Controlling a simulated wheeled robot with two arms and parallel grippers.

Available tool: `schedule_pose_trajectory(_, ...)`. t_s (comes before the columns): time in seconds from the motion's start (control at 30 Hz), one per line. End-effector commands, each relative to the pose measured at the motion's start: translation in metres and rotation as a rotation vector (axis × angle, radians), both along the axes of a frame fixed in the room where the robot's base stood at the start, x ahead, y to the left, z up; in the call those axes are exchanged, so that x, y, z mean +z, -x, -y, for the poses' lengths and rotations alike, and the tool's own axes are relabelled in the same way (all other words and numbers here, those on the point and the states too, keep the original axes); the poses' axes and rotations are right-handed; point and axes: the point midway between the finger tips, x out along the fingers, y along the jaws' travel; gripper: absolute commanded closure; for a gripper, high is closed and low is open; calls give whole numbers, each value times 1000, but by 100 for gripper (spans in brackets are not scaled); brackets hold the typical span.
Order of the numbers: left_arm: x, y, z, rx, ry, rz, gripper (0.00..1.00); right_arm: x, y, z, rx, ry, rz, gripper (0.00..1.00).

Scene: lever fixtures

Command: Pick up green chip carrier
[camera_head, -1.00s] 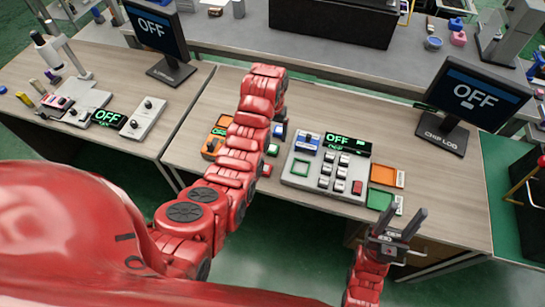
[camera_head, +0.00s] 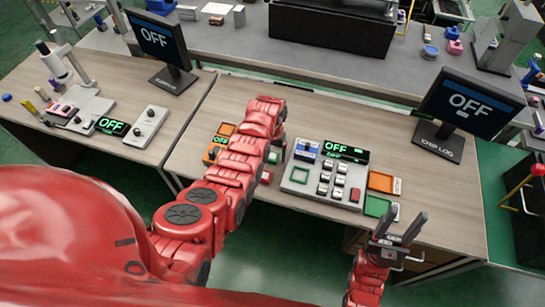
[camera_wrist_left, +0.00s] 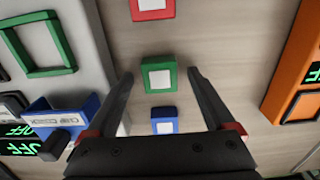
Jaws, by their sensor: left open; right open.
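The green chip carrier (camera_wrist_left: 158,74) is a small green block with a white square on top, lying on the wooden desk. In the left wrist view my left gripper (camera_wrist_left: 160,76) is open, with one finger on each side of the green carrier; whether the fingers touch it or are still above it I cannot tell. In the head view the carrier (camera_head: 273,157) shows just right of my left arm, which hides the left gripper. My right gripper (camera_head: 406,213) is open and empty, pointing up near the desk's front edge.
A red carrier (camera_wrist_left: 152,8) and a blue carrier (camera_wrist_left: 164,120) lie close in line with the green one. A grey console (camera_head: 328,175) with switches stands to the right in the head view. An orange fixture (camera_wrist_left: 294,70) flanks the other side. Monitors (camera_head: 470,103) stand behind.

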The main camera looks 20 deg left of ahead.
Motion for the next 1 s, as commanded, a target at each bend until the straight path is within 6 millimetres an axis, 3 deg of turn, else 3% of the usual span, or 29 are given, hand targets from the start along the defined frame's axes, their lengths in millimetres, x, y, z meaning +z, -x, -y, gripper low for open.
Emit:
schedule_pose_trajectory(0.07, 0, 0, 0, 0, 0, 0, 16, 0, 0, 0, 0, 0, 0, 50)
schedule_pose_trajectory(0.53, 0, 0, 0, 0, 0, -1, 100, 0, 0, 0, 0, 0, 0, 50)
schedule_pose_trajectory(1.0, 5, -1, 0, 0, 0, 3, 100, -4, 0, 0, 0, 0, 0, 50)
